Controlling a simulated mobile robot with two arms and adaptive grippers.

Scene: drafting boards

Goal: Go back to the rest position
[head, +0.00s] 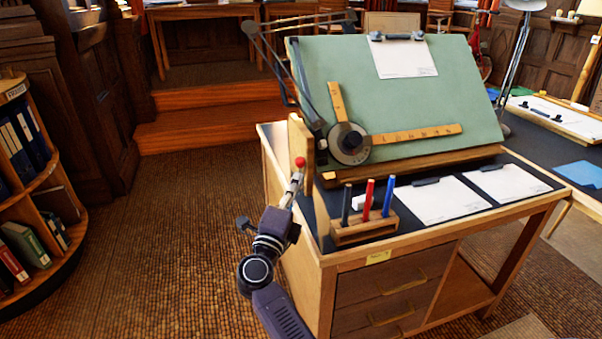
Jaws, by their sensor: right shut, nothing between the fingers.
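My right gripper (294,188) reaches up from the bottom of the head view, beside the left side of the drafting desk. Its fingers are together with nothing seen between them. The tips are just below a red ball knob (300,162) at the side of the board. I cannot tell whether they touch it. My left gripper is not in view. The green drafting board (440,98) is tilted up on the desk, with a drafting arm head (349,143) and two wooden rulers on it.
A wooden holder (364,231) with three markers stands at the desk's front left corner, near my right arm. Clipboards (436,200) with paper lie beside it. A bookshelf (66,235) stands at the left. The carpet (180,240) between is clear, up to wooden steps (205,127).

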